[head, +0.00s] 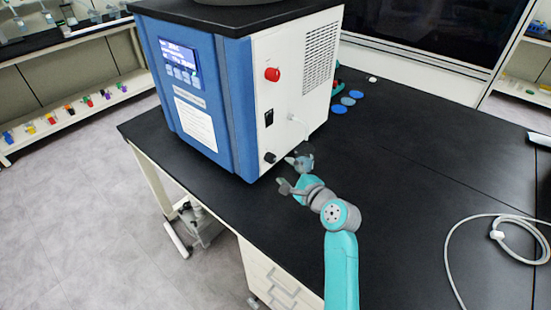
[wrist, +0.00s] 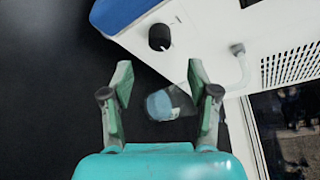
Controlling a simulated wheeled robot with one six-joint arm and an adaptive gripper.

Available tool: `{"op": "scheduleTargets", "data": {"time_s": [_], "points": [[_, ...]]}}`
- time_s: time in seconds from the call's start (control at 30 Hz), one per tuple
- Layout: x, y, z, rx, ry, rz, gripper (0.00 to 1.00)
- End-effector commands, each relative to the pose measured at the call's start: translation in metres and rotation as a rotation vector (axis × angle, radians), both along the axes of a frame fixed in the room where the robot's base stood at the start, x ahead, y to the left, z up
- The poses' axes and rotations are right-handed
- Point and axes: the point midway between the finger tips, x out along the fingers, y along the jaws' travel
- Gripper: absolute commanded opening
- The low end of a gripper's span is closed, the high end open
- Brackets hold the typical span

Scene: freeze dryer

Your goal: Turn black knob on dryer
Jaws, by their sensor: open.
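The black knob (head: 270,157) is low on the white side panel of the blue and white dryer (head: 228,100). In the wrist view the black knob (wrist: 159,37) shows above and between the fingertips. My gripper (head: 292,174) is close to the panel's lower edge, in front of the knob and a little to its right. The fingers are apart from the knob. Nothing is held.
A clear vessel with pale blue contents (wrist: 168,103) stands on the black bench, seen between the fingers. A white hose fitting (wrist: 239,52) sticks out beside the knob. A red knob (head: 272,74) is higher on the panel.

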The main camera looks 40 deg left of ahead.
Motion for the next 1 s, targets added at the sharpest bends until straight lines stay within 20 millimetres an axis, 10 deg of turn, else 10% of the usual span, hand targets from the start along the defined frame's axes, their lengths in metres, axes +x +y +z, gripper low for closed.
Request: {"op": "scheduleTargets", "data": {"time_s": [0.4, 0.93, 1.0], "points": [[0.027, 0.062, -0.014, 0.000, 0.000, 0.001, 0.60], [0.033, 0.076, -0.018, 0.000, 0.000, 0.000, 0.60], [0.033, 0.076, -0.018, 0.000, 0.000, 0.000, 0.45]]}}
